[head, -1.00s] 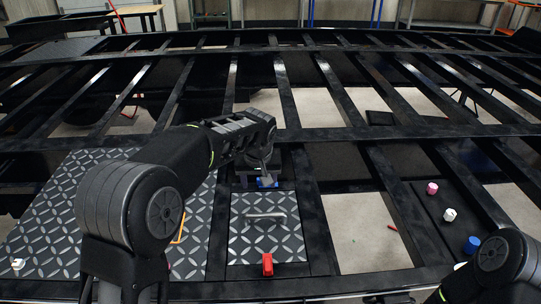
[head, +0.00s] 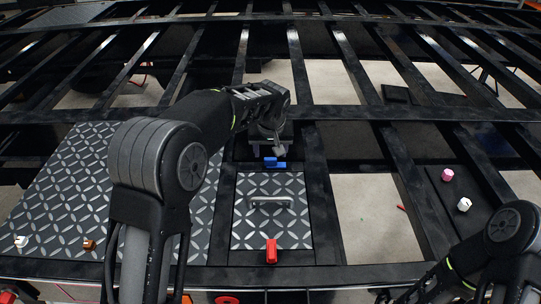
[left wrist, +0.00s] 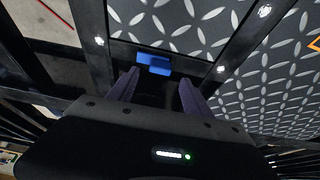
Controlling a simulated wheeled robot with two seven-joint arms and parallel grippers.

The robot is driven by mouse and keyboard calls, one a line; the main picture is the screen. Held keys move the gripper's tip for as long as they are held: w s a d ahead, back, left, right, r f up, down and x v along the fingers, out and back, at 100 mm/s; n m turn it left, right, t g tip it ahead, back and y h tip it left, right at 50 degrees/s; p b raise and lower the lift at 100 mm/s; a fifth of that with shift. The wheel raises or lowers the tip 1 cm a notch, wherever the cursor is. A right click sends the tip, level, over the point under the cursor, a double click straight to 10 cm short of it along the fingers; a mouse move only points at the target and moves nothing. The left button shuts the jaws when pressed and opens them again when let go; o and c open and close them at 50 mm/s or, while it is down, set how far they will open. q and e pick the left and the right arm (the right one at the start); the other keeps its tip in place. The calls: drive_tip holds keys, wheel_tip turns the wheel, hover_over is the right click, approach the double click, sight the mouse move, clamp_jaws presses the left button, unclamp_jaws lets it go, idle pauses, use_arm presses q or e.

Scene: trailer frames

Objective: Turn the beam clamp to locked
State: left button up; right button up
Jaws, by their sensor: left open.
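A blue clamp-like piece (head: 275,163) sits at the far edge of a small diamond-plate panel (head: 240,225). It also shows in the left wrist view (left wrist: 153,62), just beyond the fingertips. My left gripper (left wrist: 158,80) is open and empty, its two fingers pointing toward the blue piece with a small gap to it. In the head view, the left gripper (head: 275,146) hangs just behind the blue piece and partly hides that area. A red block-like piece (head: 271,251) sits at the panel's near edge. Which piece is the beam clamp is not labelled. My right gripper is out of view.
A metal handle (head: 270,200) rises from the small panel. A larger diamond plate (head: 75,190) lies to its left. Black frame beams (head: 315,190) surround open gaps. Pink (head: 447,174) and white (head: 464,204) knobs stand on a beam at right.

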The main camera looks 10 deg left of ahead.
sight(270, 159)
use_arm(q)
drive_tip(key=shift+p+x, duration=0.4)
drive_tip(key=shift+x, duration=2)
drive_tip(key=shift+c, duration=0.2)
clamp_jaws()
